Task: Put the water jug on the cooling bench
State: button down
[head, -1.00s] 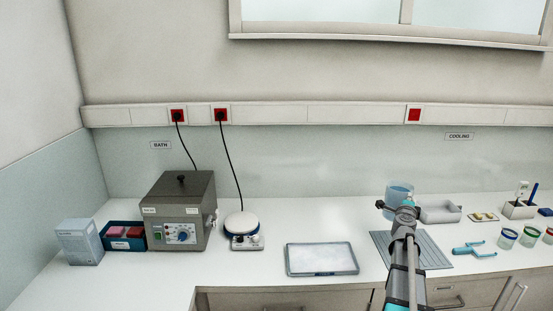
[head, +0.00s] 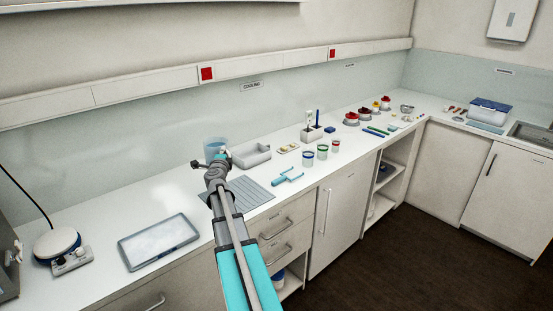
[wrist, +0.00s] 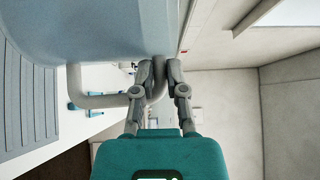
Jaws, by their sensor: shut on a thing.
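The water jug (head: 214,147) is pale blue and see-through. In the head view it is upright behind my gripper (head: 222,163), near the back of the cooling bench (head: 283,161), under the COOLING sign. In the wrist view the jug (wrist: 95,30) fills the upper left, and my gripper (wrist: 160,72) is shut on its handle (wrist: 100,101). My arm and gripper hide part of the jug, and I cannot tell whether its base touches the bench.
A grey ribbed mat (head: 250,194) lies in front of the jug. A grey tray (head: 250,157) stands close on its right, with a blue tool (head: 288,177) and small jars (head: 308,157) beyond. A shallow tray (head: 158,242) and hotplate (head: 56,243) are to the left.

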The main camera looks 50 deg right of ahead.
jog(key=shift+s+r+g, duration=0.1)
jog(key=shift+g, duration=0.2)
dwell(0.4)
jog(key=w+f+b, duration=0.2)
jog(key=w, duration=0.1)
jog(key=w+f+b, duration=0.2)
jog(key=w, duration=0.2)
jog(key=w+f+b, duration=0.1)
jog(key=w+f, duration=0.1)
jog(key=w, duration=0.1)
jog(key=shift+w+a+b, duration=0.15)
jog(key=shift+a+b, duration=0.15)
jog(key=shift+b, duration=0.1)
jog(key=shift+w+a+f+b, duration=0.1)
jog(key=shift+w+f+b, duration=1.35)
jog(key=shift+f+b, duration=0.15)
jog(key=shift+w+f+b, duration=0.2)
jog(key=shift+f+b, duration=0.8)
jog(key=shift+b, duration=0.05)
jog(key=shift+w+f+b, duration=0.2)
jog(key=shift+f+b, duration=0.75)
jog(key=shift+b, duration=0.05)
jog(key=c, duration=0.7)
grip_release()
jog(key=shift+a, duration=0.1)
